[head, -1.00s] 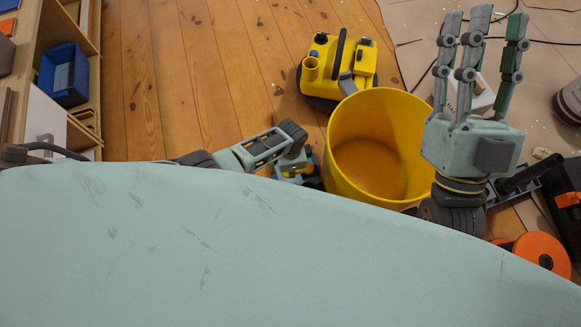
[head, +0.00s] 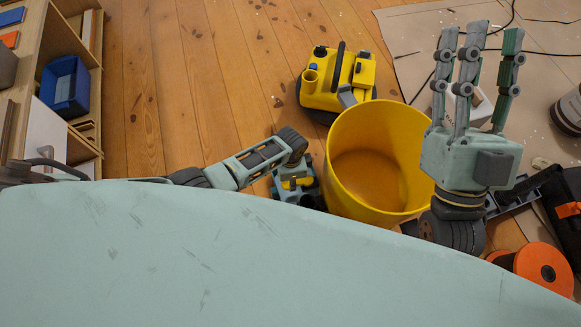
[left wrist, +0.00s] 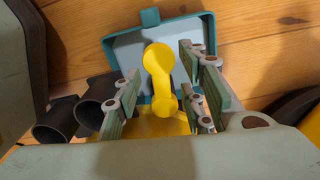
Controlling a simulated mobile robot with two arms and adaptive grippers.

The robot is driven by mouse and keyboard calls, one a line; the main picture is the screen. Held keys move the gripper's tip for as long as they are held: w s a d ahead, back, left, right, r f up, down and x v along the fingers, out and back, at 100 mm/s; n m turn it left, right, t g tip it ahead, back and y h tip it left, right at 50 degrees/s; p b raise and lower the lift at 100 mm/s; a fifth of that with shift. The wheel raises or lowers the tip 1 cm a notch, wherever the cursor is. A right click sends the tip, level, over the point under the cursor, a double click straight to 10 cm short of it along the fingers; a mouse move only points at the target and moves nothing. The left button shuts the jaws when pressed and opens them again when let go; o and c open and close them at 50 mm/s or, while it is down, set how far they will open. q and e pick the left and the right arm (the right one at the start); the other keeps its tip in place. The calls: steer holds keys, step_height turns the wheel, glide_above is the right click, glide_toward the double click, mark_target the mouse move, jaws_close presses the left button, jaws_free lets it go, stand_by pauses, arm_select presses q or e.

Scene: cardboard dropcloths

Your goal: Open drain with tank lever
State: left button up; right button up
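A yellow lever (left wrist: 160,70) with a round upper end stands in front of a blue-grey tank (left wrist: 122,48) in the left wrist view. My left gripper (left wrist: 168,82) has its fingers apart on both sides of the lever, with a gap showing on each side. In the head view my left arm reaches down at a small blue-and-yellow unit (head: 299,186) beside the bucket; the left fingers are hard to make out there. My right gripper (head: 483,42) is raised with its fingers spread and empty, right of the bucket.
A yellow bucket (head: 344,185) stands beside my left arm. A yellow machine (head: 322,92) is behind it. An orange reel (head: 542,266) lies at the right. Shelves with a blue bin (head: 66,88) are at the left. Wood floor at upper left is fairly clear.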

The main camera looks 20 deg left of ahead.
arm_select(q)
step_height(320, 180, up, 10)
stand_by(0.5)
steer(key=shift+f, duration=0.1)
stand_by(0.4)
